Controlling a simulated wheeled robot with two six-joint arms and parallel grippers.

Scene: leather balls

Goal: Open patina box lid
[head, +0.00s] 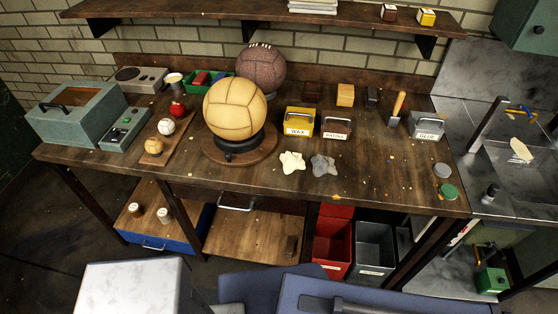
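The patina box (335,130) is a small dark box with a white label reading PATINA on its front and a pale handle above the label. It stands on the workbench (400,178), right of the yellow wax box (299,122). At this size I cannot tell for sure whether its lid is shut. Neither of my grippers shows in the head view; only parts of my own body show along the bottom edge.
A large tan ball (234,105) sits on a round stand left of the boxes. A grey glue box (426,124) and a wooden-handled tool (397,108) stand to the right. A white cloth (292,162) and a grey cloth (323,165) lie in front.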

